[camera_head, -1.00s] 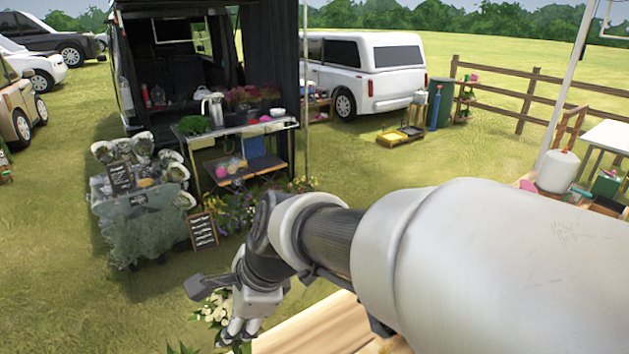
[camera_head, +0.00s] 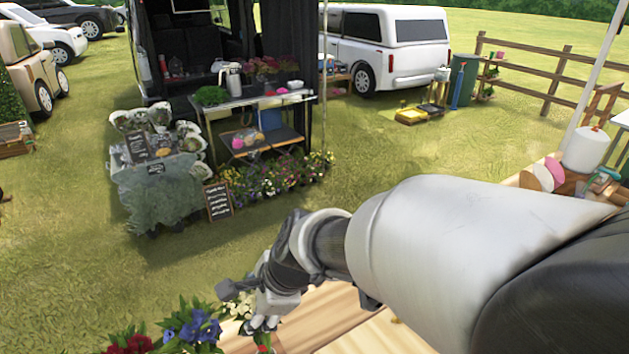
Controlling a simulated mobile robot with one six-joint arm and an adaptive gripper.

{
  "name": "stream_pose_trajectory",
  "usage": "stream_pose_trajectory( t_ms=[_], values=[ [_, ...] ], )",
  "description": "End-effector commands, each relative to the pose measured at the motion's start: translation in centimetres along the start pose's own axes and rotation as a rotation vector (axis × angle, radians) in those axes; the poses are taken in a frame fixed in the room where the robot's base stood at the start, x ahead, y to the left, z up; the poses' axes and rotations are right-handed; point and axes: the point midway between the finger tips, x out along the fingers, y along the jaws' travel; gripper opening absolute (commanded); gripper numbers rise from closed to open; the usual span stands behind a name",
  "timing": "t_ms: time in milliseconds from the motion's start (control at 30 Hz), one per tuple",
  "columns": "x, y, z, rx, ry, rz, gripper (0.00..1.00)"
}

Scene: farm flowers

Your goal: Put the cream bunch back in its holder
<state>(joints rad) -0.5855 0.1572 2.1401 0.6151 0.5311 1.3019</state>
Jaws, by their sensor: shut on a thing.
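The cream bunch (camera_head: 238,305) shows as pale flowers with green leaves at the lower middle, just left of my gripper. My gripper (camera_head: 264,326) points down over the wooden table edge and is shut on the cream bunch. The fingers and my wrist cover part of the bunch, and its stems are hidden. Its holder cannot be made out.
Blue flowers (camera_head: 192,328) and red flowers (camera_head: 130,345) stand left of the cream bunch, close by. The wooden tabletop (camera_head: 335,312) is bare near my arm. A flower stall (camera_head: 150,200) with a chalkboard sign (camera_head: 219,200) stands beyond on open grass.

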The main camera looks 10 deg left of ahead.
Motion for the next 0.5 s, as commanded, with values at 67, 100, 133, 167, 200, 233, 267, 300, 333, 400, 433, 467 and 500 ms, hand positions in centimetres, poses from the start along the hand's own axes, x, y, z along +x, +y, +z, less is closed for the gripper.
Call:
stream_pose_trajectory(
  t_ms=[67,100,133,167,200,233,267,300,333,400,433,467,500],
  values=[
    [0.07,0.01,-0.03,0.0,0.0,0.0,0.07],
    [0.21,0.06,-0.08,0.0,0.0,0.0,0.07],
    [0.31,0.1,-0.13,0.0,0.0,0.0,0.07],
    [0.34,0.12,-0.14,0.0,0.0,0.0,0.52],
    [0.28,0.1,-0.11,0.0,0.0,0.0,0.55],
    [0.26,0.1,-0.11,0.0,0.0,0.0,0.57],
    [0.26,0.1,-0.11,0.0,0.0,0.0,0.59],
    [0.25,0.09,-0.11,0.0,0.0,0.0,0.61],
    [0.25,0.09,-0.1,0.0,0.0,0.0,0.63],
    [0.25,0.09,-0.1,0.0,0.0,0.0,0.68],
    [0.25,0.09,-0.1,0.0,0.0,0.0,0.7],
    [0.24,0.09,-0.1,0.0,0.0,0.0,0.72],
    [0.25,0.09,-0.1,0.0,0.0,0.0,0.72]
  ],
)
